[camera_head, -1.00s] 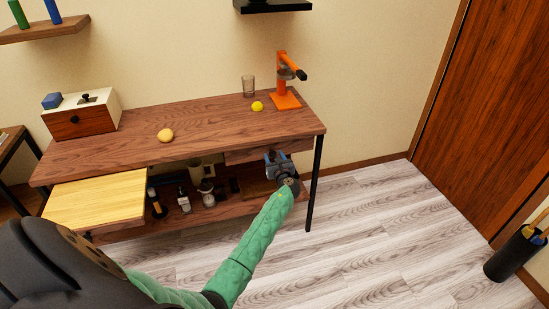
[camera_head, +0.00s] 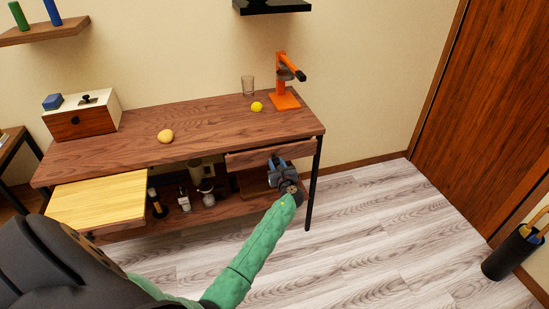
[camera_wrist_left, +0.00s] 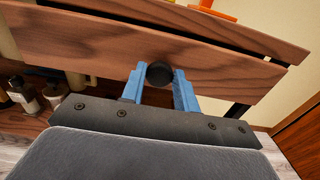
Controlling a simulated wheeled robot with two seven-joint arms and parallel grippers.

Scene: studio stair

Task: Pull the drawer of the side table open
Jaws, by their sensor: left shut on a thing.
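The side table (camera_head: 110,160) is a long wooden table with black legs. Its right drawer (camera_head: 255,159) has a wooden front that stands a little forward of the tabletop edge. The drawer front fills the left wrist view (camera_wrist_left: 90,50), with a dark gap above it at the right. My left gripper (camera_head: 275,162) is at the drawer front, its blue fingers (camera_wrist_left: 159,82) shut on the round dark knob (camera_wrist_left: 159,72). The knob is hidden by the gripper in the head view. My right gripper is not in view.
A yellow wooden board-like panel (camera_head: 98,203) juts out at the table's left. Bottles stand on the lower shelf. The floor in front is clear.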

